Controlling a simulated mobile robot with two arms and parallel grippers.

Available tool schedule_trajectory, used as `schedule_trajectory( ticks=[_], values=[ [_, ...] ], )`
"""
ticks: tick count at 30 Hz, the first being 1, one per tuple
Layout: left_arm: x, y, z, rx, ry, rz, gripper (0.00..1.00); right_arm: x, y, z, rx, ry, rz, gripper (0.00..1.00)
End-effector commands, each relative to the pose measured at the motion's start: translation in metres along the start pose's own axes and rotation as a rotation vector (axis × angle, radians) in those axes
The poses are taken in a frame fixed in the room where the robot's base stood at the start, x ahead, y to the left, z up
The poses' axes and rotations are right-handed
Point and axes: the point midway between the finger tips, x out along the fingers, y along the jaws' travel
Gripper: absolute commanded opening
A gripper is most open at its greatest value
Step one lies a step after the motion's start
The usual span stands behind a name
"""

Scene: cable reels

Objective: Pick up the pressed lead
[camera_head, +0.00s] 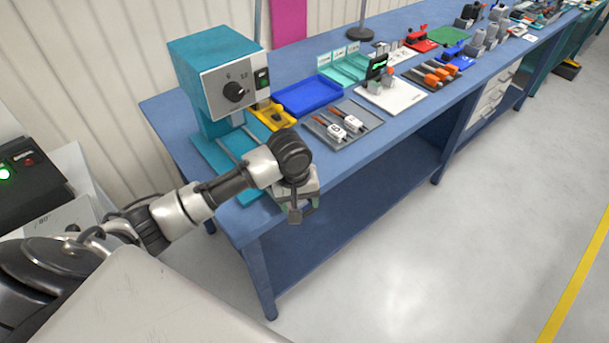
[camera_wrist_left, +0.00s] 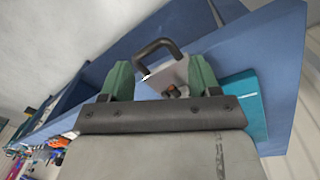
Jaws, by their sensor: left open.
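My left gripper (camera_head: 299,202) is open, pointing down at the front edge of the bench beside the teal press (camera_head: 215,75). In the left wrist view its green fingertips (camera_wrist_left: 160,78) stand apart on either side of a light grey block (camera_wrist_left: 170,74) with a dark loop handle (camera_wrist_left: 158,48). A small brown and dark piece (camera_wrist_left: 173,91) shows at the block's near end, partly hidden by the gripper; I cannot tell if it is the pressed lead. Two leads with white parts (camera_head: 345,122) lie on a grey tray (camera_head: 367,112). My right gripper is not in view.
The blue bench (camera_head: 385,140) runs to the upper right. The floor (camera_head: 450,250) in front is clear.

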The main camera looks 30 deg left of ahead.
Motion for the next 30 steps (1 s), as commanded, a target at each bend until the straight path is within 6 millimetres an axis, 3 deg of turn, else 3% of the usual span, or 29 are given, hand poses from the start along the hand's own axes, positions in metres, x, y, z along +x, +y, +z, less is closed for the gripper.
schedule_trajectory(
  ticks=[1, 6, 12, 14, 22, 30],
  values=[
    [-0.013, -0.003, -0.018, -0.065, 0.009, -0.019, 0.62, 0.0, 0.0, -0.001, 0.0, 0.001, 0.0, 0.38],
    [-0.054, -0.016, -0.062, -0.319, 0.011, -0.075, 0.62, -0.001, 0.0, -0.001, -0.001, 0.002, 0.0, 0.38],
    [-0.087, -0.03, -0.091, -0.527, 0.009, -0.107, 0.62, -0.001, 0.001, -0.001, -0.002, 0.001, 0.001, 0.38],
    [-0.086, -0.032, -0.092, -0.548, 0.007, -0.112, 0.62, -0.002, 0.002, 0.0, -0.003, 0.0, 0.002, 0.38],
    [-0.047, -0.036, -0.091, -0.554, 0.005, -0.112, 0.62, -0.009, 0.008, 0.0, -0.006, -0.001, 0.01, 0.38],
    [-0.025, -0.036, -0.09, -0.551, 0.004, -0.111, 0.62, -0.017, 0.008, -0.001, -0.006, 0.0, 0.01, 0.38]
  ],
)
